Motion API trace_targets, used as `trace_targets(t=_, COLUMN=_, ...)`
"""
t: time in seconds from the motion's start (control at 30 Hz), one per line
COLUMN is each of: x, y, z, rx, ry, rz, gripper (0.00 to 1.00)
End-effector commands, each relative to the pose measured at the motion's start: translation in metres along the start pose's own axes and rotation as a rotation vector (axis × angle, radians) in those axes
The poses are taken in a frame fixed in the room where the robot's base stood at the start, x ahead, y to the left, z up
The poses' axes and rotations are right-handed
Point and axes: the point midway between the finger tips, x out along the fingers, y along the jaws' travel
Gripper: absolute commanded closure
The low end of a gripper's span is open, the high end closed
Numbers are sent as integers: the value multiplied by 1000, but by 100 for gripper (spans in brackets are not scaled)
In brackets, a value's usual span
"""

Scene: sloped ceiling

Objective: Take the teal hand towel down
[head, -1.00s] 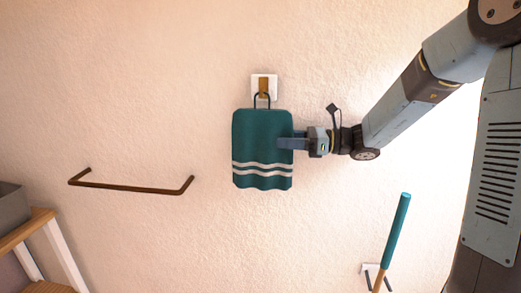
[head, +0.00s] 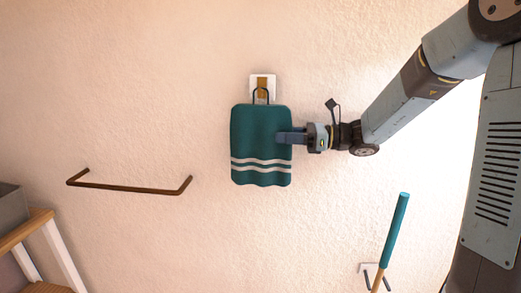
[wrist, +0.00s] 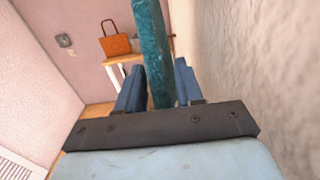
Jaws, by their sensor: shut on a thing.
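The teal hand towel (head: 261,140) has two white stripes near its lower edge and hangs upright against the wall in the head view. Its dark loop (head: 261,94) overlaps the brown hook (head: 262,83) on a white wall plate; I cannot tell whether the loop is still around the hook. My gripper (head: 284,138) reaches in from the right and is shut on the towel's right edge. In the wrist view the towel (wrist: 155,50) stands edge-on between the blue fingers, with the wall to the right.
An empty brown bar (head: 130,188) is fixed to the wall at left. A grey box (head: 10,208) sits on a wooden stand at the far left. A teal-handled pole (head: 394,232) is at lower right. An orange bag (wrist: 115,43) shows in the wrist view. Wall below the towel is bare.

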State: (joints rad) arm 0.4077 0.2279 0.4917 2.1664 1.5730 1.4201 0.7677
Motion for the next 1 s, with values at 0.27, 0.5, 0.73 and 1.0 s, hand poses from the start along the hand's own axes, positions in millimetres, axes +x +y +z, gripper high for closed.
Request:
trace_targets(t=0.27, x=0, y=0, z=12, rx=-1, ry=0, rz=0, gripper=100)
trace_targets(t=0.5, x=0, y=1, z=17, rx=-1, ry=0, rz=0, gripper=100)
trace_targets(t=0.73, x=0, y=13, z=17, rx=-1, ry=0, rz=-1, gripper=100)
trace_targets(t=1.0, x=0, y=28, z=16, rx=0, ry=0, rz=0, gripper=100)
